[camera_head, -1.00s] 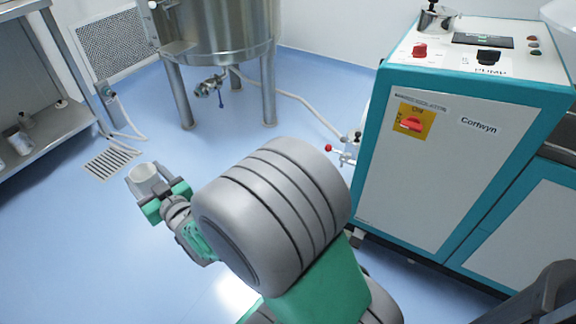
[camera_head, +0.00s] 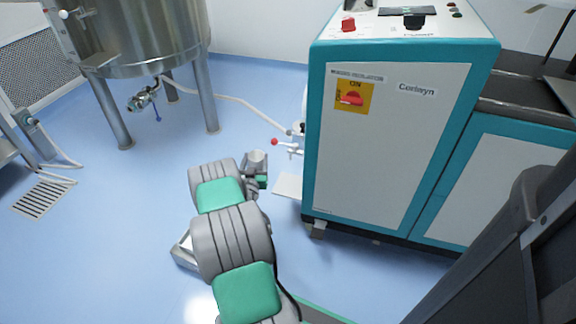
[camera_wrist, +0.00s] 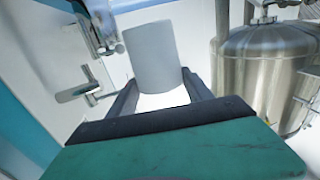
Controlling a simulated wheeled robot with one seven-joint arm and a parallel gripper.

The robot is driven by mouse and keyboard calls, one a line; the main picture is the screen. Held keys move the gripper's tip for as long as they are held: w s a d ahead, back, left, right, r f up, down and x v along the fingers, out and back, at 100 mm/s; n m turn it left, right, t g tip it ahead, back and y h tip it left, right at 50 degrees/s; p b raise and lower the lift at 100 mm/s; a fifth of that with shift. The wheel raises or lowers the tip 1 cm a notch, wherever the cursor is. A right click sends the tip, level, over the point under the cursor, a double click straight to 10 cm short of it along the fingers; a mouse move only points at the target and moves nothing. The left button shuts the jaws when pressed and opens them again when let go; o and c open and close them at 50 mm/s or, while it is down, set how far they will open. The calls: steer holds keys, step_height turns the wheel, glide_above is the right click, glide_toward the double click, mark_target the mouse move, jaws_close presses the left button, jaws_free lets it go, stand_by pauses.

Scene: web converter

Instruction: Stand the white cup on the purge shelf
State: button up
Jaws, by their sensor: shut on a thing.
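The white cup (camera_wrist: 152,58) is between the fingers of my gripper (camera_wrist: 160,95) in the wrist view, and the gripper is shut on it. In the head view the cup (camera_head: 257,158) looks small and partly hidden by my gripper (camera_head: 258,180). It is held in the air, left of the teal and white cabinet. A pale flat plate (camera_head: 289,186) juts out low at the cabinet's left side, right of the cup; it may be the purge shelf. The wrist view shows a pale surface below the cup, which I cannot identify for certain.
The teal-edged cabinet (camera_head: 390,150) stands close on the right. A valve with a red knob (camera_head: 284,145) sticks out above the pale plate. A steel tank (camera_head: 140,35) on legs stands back left, with a hose (camera_head: 235,98) running from it. Open blue floor lies left.

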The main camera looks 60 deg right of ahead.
steer(key=s+d+f+m+g+h+b, duration=0.1)
steer(key=s+d+f+m+g+b, duration=0.2)
steer(key=s+d, duration=0.65)
steer(key=shift+g, duration=0.6)
steer(key=shift+s+a+f+b, duration=0.15)
steer(key=shift+f+b, duration=0.65)
steer(key=shift+f, duration=1.15)
steer(key=shift+a+f+b, duration=0.25)
steer(key=shift+f+b, duration=0.5)
steer(key=shift+f, duration=1.15)
steer(key=shift+f, duration=0.55)
steer(key=o, duration=1.4)
